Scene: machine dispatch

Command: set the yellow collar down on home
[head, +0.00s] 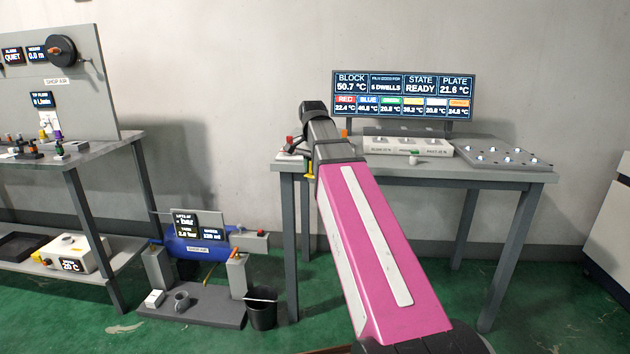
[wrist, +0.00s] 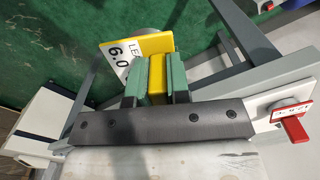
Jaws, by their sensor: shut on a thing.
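My gripper (wrist: 155,82) is shut on the yellow collar (wrist: 157,75), which sits between its two green finger pads in the wrist view. Beyond the fingers are a yellow part (wrist: 150,45) and a white label reading "6.0"; I cannot tell how they join the collar. In the head view a bit of yellow (head: 310,170) hangs below my wrist, at the left end of the back table (head: 500,174). My arm hides much of that end. I cannot make out any spot marked home.
A red-handled part on a white plate (wrist: 292,112) is right of the gripper. The table holds a white block (head: 408,146), a studded plate (head: 503,154) and a display (head: 403,95). Left are a blue tank (head: 200,248), a black bin (head: 262,310) and a workbench (head: 75,158).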

